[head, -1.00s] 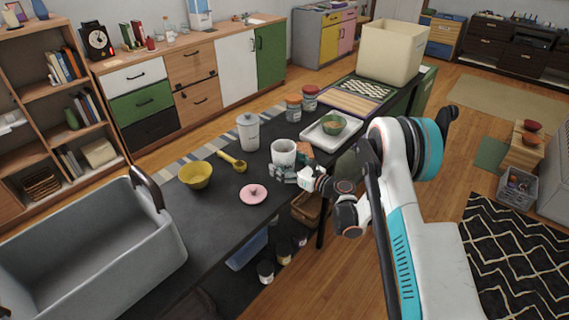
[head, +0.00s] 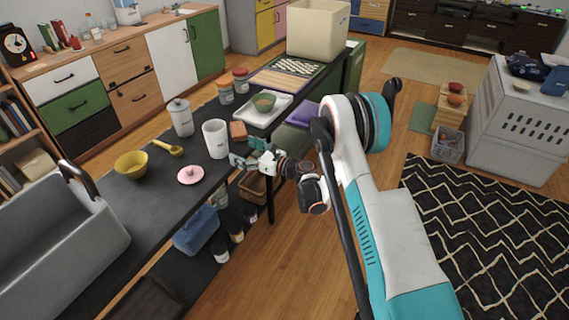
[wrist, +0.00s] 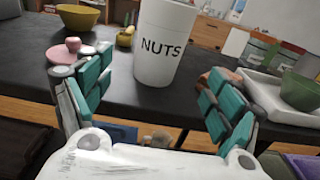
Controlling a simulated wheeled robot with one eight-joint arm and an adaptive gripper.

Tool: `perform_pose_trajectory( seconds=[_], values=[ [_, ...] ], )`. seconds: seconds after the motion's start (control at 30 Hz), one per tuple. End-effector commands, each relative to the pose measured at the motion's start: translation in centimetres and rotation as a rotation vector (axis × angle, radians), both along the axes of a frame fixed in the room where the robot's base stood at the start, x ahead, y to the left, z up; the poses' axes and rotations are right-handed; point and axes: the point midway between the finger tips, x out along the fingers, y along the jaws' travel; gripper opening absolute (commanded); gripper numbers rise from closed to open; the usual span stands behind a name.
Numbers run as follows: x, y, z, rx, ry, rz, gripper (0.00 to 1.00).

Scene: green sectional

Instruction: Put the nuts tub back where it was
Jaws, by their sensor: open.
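The nuts tub (head: 215,139) is a white, open-topped cylinder. It stands upright on the dark table near its front edge, and its NUTS lettering faces me in the wrist view (wrist: 163,45). My gripper (head: 248,153) is open and empty, just off the table's front edge and to the right of the tub in the head view. In the wrist view its teal-padded fingers are spread left and right, with the tub beyond them and apart from them. A pink lid with a knob (head: 190,175) lies on the table to the tub's left.
A lidded white canister (head: 181,118), a yellow bowl (head: 131,165) and a yellow scoop (head: 168,148) stand near the tub. A brown block (head: 238,130) and a white tray (head: 250,117) with a green bowl (head: 264,102) lie to its right. A grey bin (head: 65,240) occupies the table's left end.

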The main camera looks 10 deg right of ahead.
Motion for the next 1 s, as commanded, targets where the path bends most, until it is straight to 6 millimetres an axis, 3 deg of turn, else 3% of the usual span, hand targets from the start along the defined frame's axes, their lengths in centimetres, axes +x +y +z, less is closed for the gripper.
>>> perform_pose_trajectory(
  seconds=[0.17,0.27,0.47,0.77,1.0],
  values=[
    [0.0,0.0,0.8,-0.028,-0.015,0.000,0.84],
    [0.0,-0.1,2.7,-0.102,-0.052,0.004,0.84],
    [-1.2,-0.8,8.4,-0.354,-0.180,0.026,0.84],
    [-5.8,-2.7,15.9,-0.752,-0.380,0.101,0.84],
    [-11.5,-5.1,20.4,-1.060,-0.532,0.200,0.84]
  ],
)
